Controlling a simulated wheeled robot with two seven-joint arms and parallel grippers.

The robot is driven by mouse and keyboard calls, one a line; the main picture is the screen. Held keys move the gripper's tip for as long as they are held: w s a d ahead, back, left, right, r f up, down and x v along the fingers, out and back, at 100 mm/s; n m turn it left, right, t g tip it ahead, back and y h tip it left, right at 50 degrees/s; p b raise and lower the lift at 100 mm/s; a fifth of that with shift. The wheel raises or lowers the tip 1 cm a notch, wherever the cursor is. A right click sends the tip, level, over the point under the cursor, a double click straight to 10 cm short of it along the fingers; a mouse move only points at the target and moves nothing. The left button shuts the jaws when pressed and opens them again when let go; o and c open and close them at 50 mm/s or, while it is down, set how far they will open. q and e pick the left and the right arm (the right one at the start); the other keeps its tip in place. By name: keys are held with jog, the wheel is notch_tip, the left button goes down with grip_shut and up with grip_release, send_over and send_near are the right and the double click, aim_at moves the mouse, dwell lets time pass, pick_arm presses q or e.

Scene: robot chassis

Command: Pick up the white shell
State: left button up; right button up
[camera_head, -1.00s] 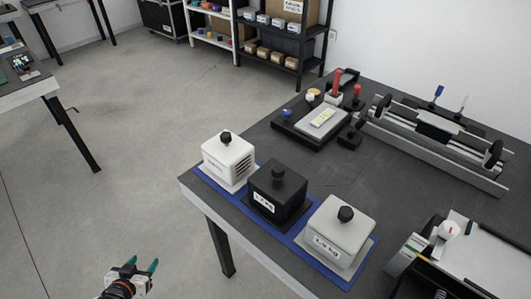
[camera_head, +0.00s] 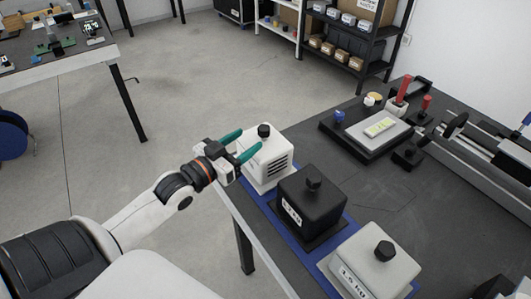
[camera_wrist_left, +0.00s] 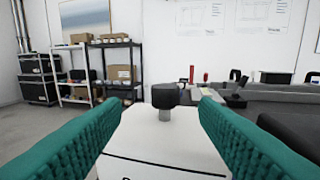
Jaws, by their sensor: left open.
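The white shell (camera_head: 278,159) is a white box with side vents and a black knob (camera_head: 264,130) on top. It stands at the far left end of a blue mat (camera_head: 258,193) on the dark table. My left gripper (camera_head: 252,139) is open at its left side, its green fingers pointing toward the knob. In the left wrist view the knob (camera_wrist_left: 166,97) shows between the open fingers, above the white shell (camera_wrist_left: 165,140), with gaps on both sides. I cannot tell whether the fingers touch the shell. My right gripper is not in view.
A black shell (camera_head: 312,205) and a light grey shell (camera_head: 375,265) stand beside it on the mat. A black tray (camera_head: 345,140) with small parts lies farther back. Open floor is left of the table.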

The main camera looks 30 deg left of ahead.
aim_at(259, 134)
pick_arm(q)
jog(key=shift+w+d+f, duration=0.1)
jog(key=shift+w+d, duration=0.2)
jog(key=shift+w, duration=0.8)
jog(key=shift+w+d, duration=0.25)
jog(key=shift+w, duration=0.85)
jog(key=shift+w+d+f, duration=0.1)
jog(key=shift+w+d, duration=0.2)
jog(key=shift+w, duration=0.8)
jog(key=shift+c, duration=0.2)
grip_shut()
jog(key=shift+r, duration=0.2)
